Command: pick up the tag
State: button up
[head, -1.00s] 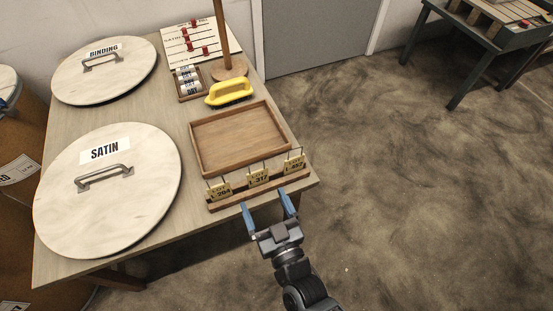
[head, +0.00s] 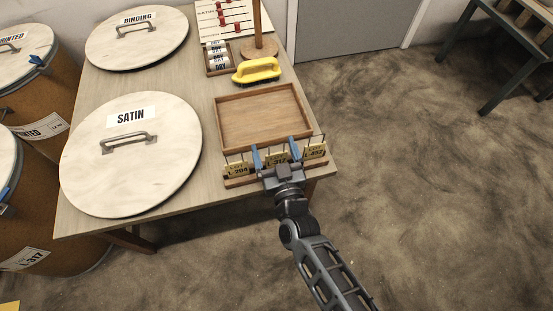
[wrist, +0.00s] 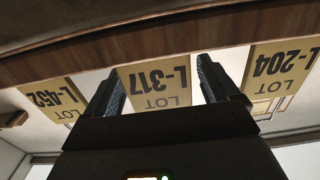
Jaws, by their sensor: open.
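In the wrist view, which is upside down, tag L-317 (wrist: 158,88) shows between my gripper's fingers (wrist: 161,85), with a gap on both sides. Tags L-452 (wrist: 52,98) and L-204 (wrist: 278,75) are outside the fingers.
A wooden tray (head: 262,115) lies just behind the rack. A yellow brush (head: 256,69) and a wooden post (head: 258,30) stand behind it. A round lid marked SATIN (head: 130,175) covers the table's left part.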

jog(key=shift+c, duration=0.3)
jog(key=c, duration=1)
jog(key=shift+o, duration=0.2)
